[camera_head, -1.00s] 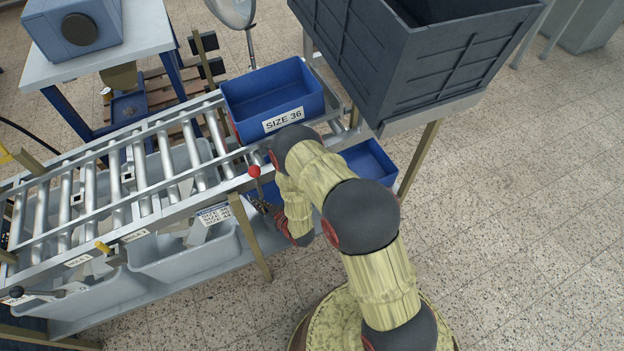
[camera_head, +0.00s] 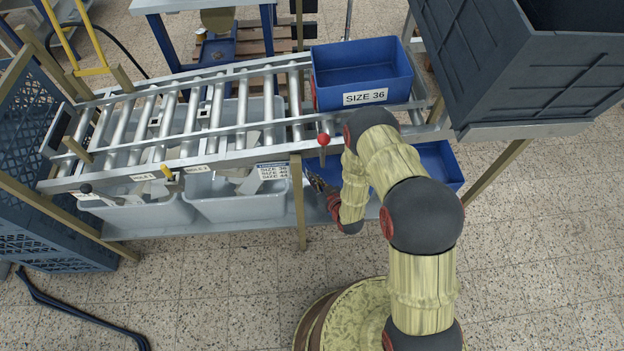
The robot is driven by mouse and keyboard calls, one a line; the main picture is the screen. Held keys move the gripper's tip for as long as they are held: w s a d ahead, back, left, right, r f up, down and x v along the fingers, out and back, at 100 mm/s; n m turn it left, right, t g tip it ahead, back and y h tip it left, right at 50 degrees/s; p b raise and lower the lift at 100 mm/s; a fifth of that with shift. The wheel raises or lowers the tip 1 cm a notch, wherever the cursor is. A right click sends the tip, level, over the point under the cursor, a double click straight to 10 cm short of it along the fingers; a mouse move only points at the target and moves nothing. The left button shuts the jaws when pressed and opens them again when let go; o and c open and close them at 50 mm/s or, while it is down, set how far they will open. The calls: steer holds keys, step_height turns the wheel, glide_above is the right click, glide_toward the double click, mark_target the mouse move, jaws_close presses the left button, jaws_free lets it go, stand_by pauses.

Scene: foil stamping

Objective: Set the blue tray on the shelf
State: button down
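A blue tray (camera_head: 362,72) labelled SIZE 36 sits upright on the right end of the roller conveyor (camera_head: 215,118). More blue tray (camera_head: 436,163) shows lower down, below the conveyor's right end at the level of the lower shelf (camera_head: 150,231). My arm hides its middle, so I cannot tell whether the blue left of the arm belongs to the same tray. My gripper (camera_head: 317,182) is low at the conveyor's front side, beside that blue part and below a red-knobbed lever (camera_head: 323,140). Its dark fingers are small and partly hidden, so contact and opening are unclear.
Grey bins (camera_head: 235,208) with pale pieces stand under the conveyor. A large dark crate (camera_head: 535,70) stands on a stand at the right. A blue mesh crate (camera_head: 60,235) and a dark hose (camera_head: 80,312) are at the left. The floor in front is open.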

steer(key=w+f+b, duration=0.1)
steer(key=w+f, duration=0.1)
steer(key=w+f+b, duration=0.1)
steer(key=w+f, duration=0.1)
steer(key=w+a+f+b, duration=0.1)
steer(key=w+f, duration=0.1)
steer(key=shift+w+a+f+b, duration=0.15)
steer(key=shift+f+b, duration=0.25)
steer(key=shift+f, duration=0.5)
steer(key=shift+w+d+f+b, duration=0.15)
steer(key=shift+f+b, duration=0.25)
steer(key=shift+f, duration=0.5)
steer(key=shift+a+f, duration=0.1)
steer(key=c, duration=2)
jaws_free()
steer(key=shift+f, duration=0.1)
steer(key=shift+c, duration=0.2)
steer(key=shift+s+r, duration=0.15)
steer(key=shift+r, duration=0.05)
steer(key=p+v, duration=0.4)
steer(key=v, duration=0.8)
steer(key=shift+f, duration=0.1)
